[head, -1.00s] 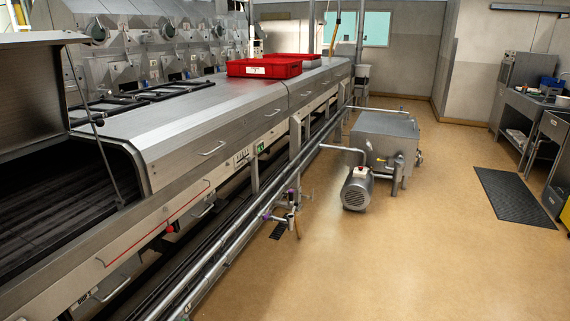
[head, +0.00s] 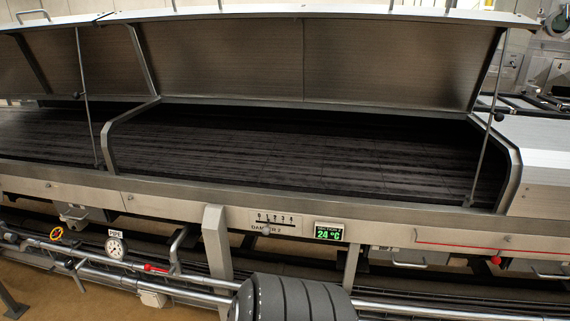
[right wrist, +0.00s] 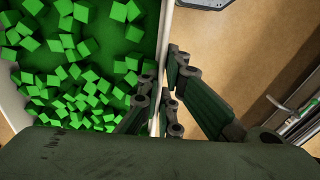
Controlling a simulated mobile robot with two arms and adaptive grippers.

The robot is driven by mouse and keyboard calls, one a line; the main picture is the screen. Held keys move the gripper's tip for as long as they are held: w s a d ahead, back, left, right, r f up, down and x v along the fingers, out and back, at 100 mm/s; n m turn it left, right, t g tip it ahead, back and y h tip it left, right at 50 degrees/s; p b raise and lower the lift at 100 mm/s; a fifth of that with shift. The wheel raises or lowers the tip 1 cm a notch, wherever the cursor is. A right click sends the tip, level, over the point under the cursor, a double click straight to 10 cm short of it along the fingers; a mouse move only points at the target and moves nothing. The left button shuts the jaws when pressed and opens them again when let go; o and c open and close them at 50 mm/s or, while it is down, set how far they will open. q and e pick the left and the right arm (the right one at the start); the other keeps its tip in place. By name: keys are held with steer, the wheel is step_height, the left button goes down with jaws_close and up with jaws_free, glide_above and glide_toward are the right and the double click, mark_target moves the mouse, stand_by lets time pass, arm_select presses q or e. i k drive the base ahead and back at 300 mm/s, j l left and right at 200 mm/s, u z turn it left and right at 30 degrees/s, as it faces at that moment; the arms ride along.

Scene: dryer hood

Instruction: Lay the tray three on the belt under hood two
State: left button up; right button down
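In the right wrist view, a tray (right wrist: 163,38) with a pale rim holds many small green cubes (right wrist: 80,85) on a green floor. My right gripper (right wrist: 160,100) has its fingers on both sides of the tray's wall and looks shut on it. No number shows on the tray. In the head view, hood two (head: 320,60) stands raised on struts, above the bare dark belt (head: 300,160). A panel below reads damper 2, and a green display (head: 328,232) reads 24 °C. Neither gripper nor the tray shows in the head view.
A steel front ledge (head: 200,195) runs along the belt. Thin struts (head: 488,120) stand at the opening's ends. Pipes (head: 420,311) and a gauge (head: 116,246) run below. Another raised hood (head: 70,60) adjoins at left, and a closed cover (head: 545,150) at right.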

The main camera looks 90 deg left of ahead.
mark_target(319, 167)
steer(key=u, duration=1.75)
